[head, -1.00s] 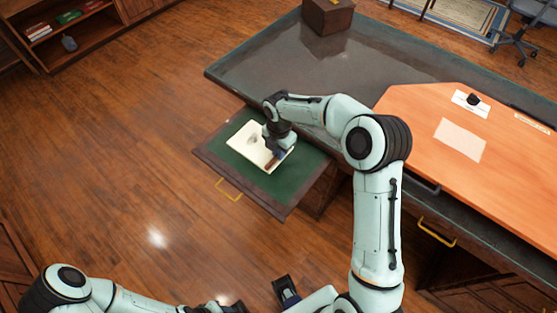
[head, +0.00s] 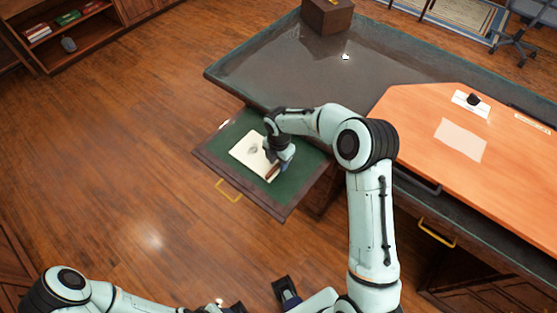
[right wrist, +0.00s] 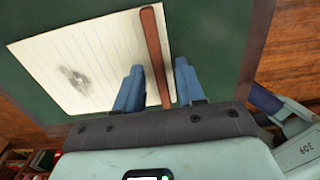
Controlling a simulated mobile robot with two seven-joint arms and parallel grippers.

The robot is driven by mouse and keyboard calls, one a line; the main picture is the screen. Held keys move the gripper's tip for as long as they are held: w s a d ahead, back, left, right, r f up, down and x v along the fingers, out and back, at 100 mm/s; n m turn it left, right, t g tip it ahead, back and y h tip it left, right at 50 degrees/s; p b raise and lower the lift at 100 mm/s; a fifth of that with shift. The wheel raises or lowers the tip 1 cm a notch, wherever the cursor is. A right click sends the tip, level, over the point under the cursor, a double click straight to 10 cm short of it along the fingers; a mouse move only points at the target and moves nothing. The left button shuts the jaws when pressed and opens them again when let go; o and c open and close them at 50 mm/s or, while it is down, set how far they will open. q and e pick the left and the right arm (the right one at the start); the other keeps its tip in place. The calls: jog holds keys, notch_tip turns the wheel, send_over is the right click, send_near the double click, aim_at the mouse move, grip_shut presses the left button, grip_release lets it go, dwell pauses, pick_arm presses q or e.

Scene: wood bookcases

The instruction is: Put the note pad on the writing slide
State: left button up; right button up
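The note pad (head: 248,150), a cream lined sheet with a brown binding strip and a grey smudge, lies on the green top of the pulled-out writing slide (head: 213,155). It also shows in the right wrist view (right wrist: 80,60). My right gripper (head: 276,168) is over the pad's binding edge. In the right wrist view its blue fingers (right wrist: 158,88) stand on either side of the brown strip, with a narrow gap on each side. My left gripper (head: 230,307) is at the bottom edge, mostly cut off, and its fingers are unclear.
The dark desk top (head: 270,75) carries a wooden box (head: 327,16) at its far end. An orange-brown desk section (head: 425,115) with a paper sheet (head: 461,139) is at the right. A yellow handle (head: 228,190) is on the slide's front. Open wood floor lies to the left.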

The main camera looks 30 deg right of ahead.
jog(key=shift+r, duration=0.1)
notch_tip(320, 180, up, 12)
jog(key=p, duration=0.1)
dwell(0.5)
jog(key=shift+s, duration=0.1)
dwell(0.4)
